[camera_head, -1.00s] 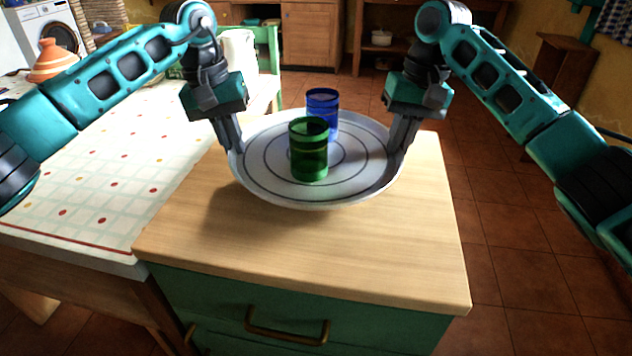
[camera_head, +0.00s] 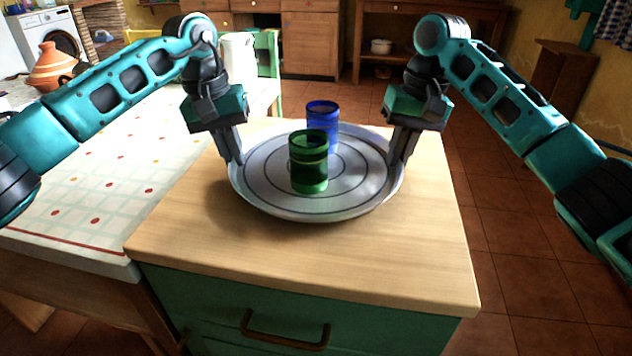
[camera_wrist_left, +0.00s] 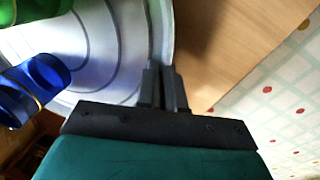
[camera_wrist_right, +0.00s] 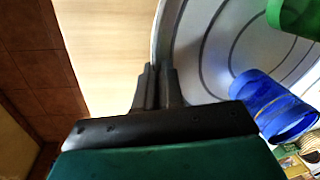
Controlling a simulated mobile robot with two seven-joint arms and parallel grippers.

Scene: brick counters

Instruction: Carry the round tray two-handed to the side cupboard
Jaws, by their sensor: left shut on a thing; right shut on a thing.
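The round grey tray (camera_head: 262,188) with dark rings is level over the wooden top of the green side cupboard (camera_head: 300,255). It is on or very close to that top; I cannot tell if it touches. A green cup (camera_head: 310,172) and a blue cup (camera_head: 322,120) stand upright on it, the green one nearer me. My left gripper (camera_head: 236,160) is shut on the tray's left rim, also seen in the left wrist view (camera_wrist_left: 163,80). My right gripper (camera_head: 397,160) is shut on the right rim, also seen in the right wrist view (camera_wrist_right: 157,78).
A table with a white patterned top (camera_head: 90,205) adjoins the cupboard on the left, bearing a terracotta pot (camera_head: 52,68). A green chair (camera_head: 266,60) is behind it. Bare wood shows in front of the tray. Tiled floor (camera_head: 520,250) is open to the right.

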